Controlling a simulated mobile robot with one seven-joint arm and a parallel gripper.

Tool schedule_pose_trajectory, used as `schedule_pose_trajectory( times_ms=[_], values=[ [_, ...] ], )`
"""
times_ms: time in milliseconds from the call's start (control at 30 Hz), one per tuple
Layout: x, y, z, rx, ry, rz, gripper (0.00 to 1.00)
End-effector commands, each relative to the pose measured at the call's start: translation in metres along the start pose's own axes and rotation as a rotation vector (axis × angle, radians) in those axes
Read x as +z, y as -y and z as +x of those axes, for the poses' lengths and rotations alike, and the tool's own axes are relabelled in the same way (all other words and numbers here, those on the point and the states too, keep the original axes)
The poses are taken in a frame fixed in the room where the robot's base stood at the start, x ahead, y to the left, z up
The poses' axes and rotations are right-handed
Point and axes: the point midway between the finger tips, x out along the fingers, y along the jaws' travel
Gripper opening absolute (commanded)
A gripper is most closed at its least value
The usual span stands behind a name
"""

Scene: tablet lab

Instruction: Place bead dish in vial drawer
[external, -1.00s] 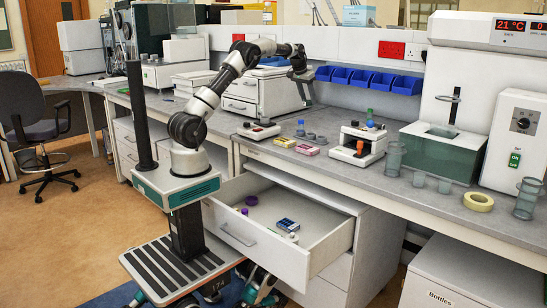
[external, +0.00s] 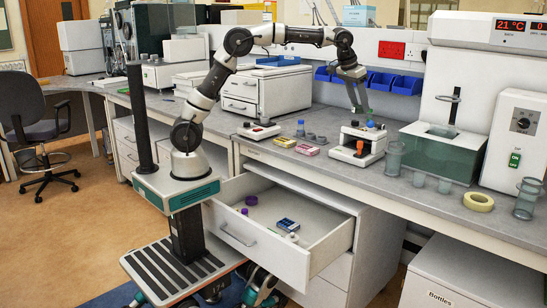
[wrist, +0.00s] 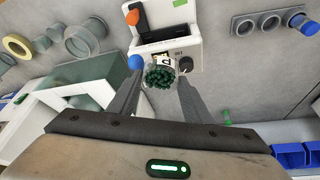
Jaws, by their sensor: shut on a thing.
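The bead dish (wrist: 160,77), a small clear dish of dark green beads, lies between the fingertips of my gripper (wrist: 161,70) in the wrist view. The fingers are shut on it. In the external view my gripper (external: 358,108) points down over the back of a white instrument (external: 357,145) on the bench; the dish is too small there to tell its contact with what lies beneath. The drawer (external: 270,243) below the bench is pulled open, left of and below the gripper. It holds purple-capped items (external: 250,200), a blue box (external: 287,224) and a small white item.
Blue bins (external: 380,82) line the wall behind the gripper. A glass tank (external: 440,153) and clear beakers (external: 394,158) stand to the right. A yellow tape ring (external: 478,202) lies near the bench edge. The drawer has bare floor around its contents.

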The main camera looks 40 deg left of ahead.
Motion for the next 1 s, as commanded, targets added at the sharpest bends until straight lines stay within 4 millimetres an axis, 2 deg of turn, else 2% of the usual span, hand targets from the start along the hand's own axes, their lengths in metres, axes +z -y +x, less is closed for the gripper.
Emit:
schedule_pose_trajectory(
  times_ms=[33,167,300,500,633,767,867,1000],
  values=[
    [0.01,-0.025,-0.008,0.011,-0.001,0.024,0.22],
    [0.041,-0.075,-0.017,0.021,0.001,0.053,0.22],
    [0.088,-0.114,0.006,-0.005,0.006,0.006,0.22],
    [0.164,-0.149,0.05,-0.072,0.004,-0.151,0.22],
    [0.209,-0.162,0.072,-0.119,0.004,-0.263,0.22],
    [0.25,-0.163,0.097,-0.175,0.003,-0.392,0.22],
    [0.275,-0.148,0.125,-0.23,0.001,-0.519,0.22],
    [0.306,-0.115,0.167,-0.313,-0.002,-0.716,0.22]
  ],
)
